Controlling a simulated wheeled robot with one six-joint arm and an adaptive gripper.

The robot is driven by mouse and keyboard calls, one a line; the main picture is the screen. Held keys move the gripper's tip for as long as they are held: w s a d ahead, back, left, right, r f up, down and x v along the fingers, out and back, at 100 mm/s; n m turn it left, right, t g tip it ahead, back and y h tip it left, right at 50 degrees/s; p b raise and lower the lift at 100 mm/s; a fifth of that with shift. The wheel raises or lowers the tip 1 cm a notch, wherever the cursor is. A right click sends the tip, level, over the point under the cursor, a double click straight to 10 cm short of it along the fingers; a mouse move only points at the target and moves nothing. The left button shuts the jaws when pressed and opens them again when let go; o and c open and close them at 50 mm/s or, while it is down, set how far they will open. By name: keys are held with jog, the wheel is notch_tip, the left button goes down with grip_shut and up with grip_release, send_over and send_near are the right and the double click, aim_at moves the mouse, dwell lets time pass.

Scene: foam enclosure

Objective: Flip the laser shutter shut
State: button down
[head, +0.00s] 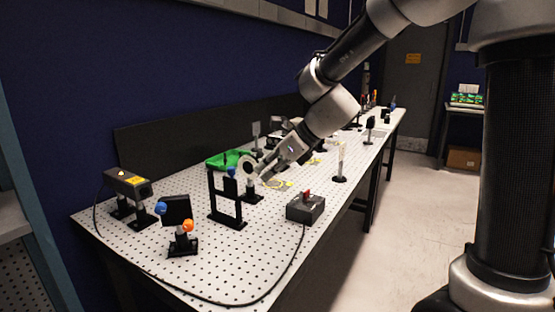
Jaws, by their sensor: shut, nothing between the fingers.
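The laser (128,186) is a dark box with a yellow label, raised on posts at the left end of the perforated table. What looks like the shutter is a black upright frame (212,196) with a dark plate (230,188) and a blue knob (231,171). I cannot tell from here whether the plate blocks the beam line. My gripper (266,178) is shut and empty, pointing down and left. In the picture it is just right of the frame, beside a round ring mount (248,167). Contact with either cannot be made out.
A mount with blue and orange knobs (178,213) stands at the front left. A grey box with a red switch (305,208) sits near the front edge, its cable trailing along the table.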

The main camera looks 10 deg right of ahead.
aim_at(233, 167)
jog(key=shift+w+a+f, duration=0.25)
jog(key=shift+w+a, duration=0.2)
jog(key=shift+a, duration=0.35)
jog(key=shift+w+a+f, duration=0.25)
jog(key=shift+w+a, duration=0.2)
jog(key=shift+a, duration=0.35)
jog(key=shift+w+a+f, duration=0.25)
jog(key=shift+w+a, duration=0.2)
jog(key=shift+a, duration=0.35)
jog(key=w+a, duration=0.1)
jog(key=a, duration=0.1)
jog(key=w+a, duration=0.1)
jog(key=w, duration=0.1)
jog(key=shift+w+a+r, duration=0.1)
jog(key=shift+w+a, duration=0.05)
jog(key=shift+a, duration=0.25)
